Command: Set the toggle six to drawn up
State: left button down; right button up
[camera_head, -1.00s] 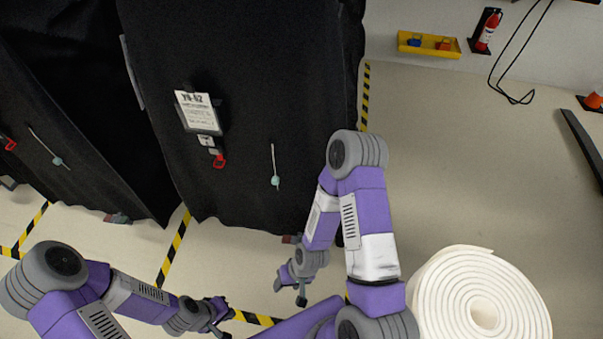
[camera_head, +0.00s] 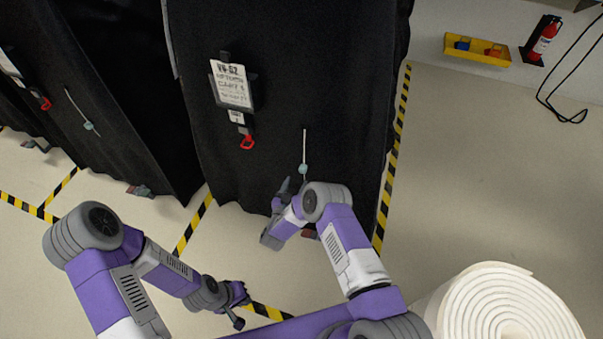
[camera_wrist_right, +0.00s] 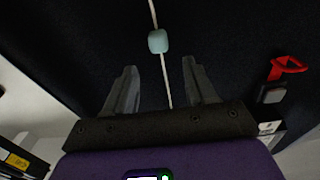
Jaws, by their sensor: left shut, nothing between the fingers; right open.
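A pale teal toggle bead (camera_head: 304,168) sits low on a thin white cord (camera_head: 304,145) on the front of the black cart cover. In the right wrist view the bead (camera_wrist_right: 158,41) is just beyond my right gripper's fingertips (camera_wrist_right: 160,72). The cord runs on between the open fingers, which hold nothing. In the head view my right gripper (camera_head: 283,190) is just below and left of the bead, partly hidden by my arm. My left gripper (camera_head: 238,305) is shut and empty, low over the floor. I cannot read a number six by this bead.
A second bead (camera_head: 89,126) hangs on a cord on the left cart cover. A labelled card (camera_head: 231,85) and a red pull (camera_head: 247,142) are left of the nearer cord. A white foam roll (camera_head: 505,310) stands at lower right.

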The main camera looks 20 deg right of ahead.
aim_at(302, 170)
jog(key=b+x, duration=0.2)
jog(key=x, duration=0.5)
jog(key=shift+d, duration=0.1)
jog(key=shift+c, duration=0.4)
jog(key=shift+r, duration=0.1)
grip_shut()
